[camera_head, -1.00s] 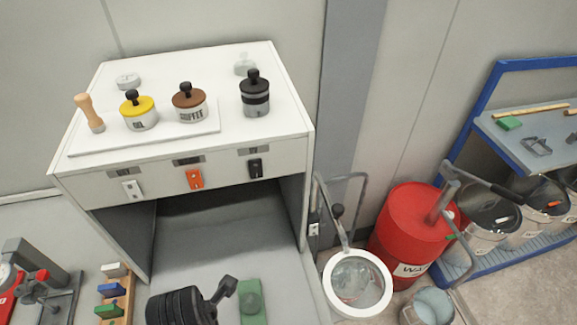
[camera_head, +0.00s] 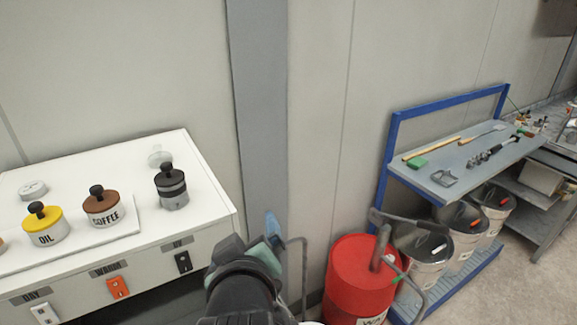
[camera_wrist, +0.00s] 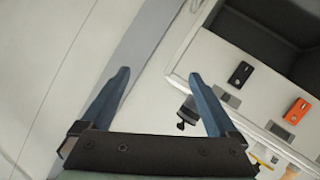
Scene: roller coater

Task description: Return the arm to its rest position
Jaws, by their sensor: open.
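My gripper (camera_wrist: 160,95) shows in the wrist view with its two blue-grey fingers spread apart and nothing between them. In the head view my dark arm rises from the bottom centre, and the gripper (camera_head: 272,232) is at its far end, just right of the white cabinet (camera_head: 215,228). The fingers are partly hidden there by the arm. In the wrist view the cabinet appears tilted at the right, with a black switch (camera_wrist: 240,73) and an orange switch (camera_wrist: 297,111). A dark-lidded jar (camera_wrist: 187,112) lies beyond the right finger.
On the cabinet top stand a yellow-lidded OIL jar (camera_head: 42,224), a brown-lidded COFFEE jar (camera_head: 101,207) and a black-topped jar (camera_head: 171,188). A red drum (camera_head: 360,278) stands right of my arm. A blue-framed shelf (camera_head: 470,165) with several bins stands farther right.

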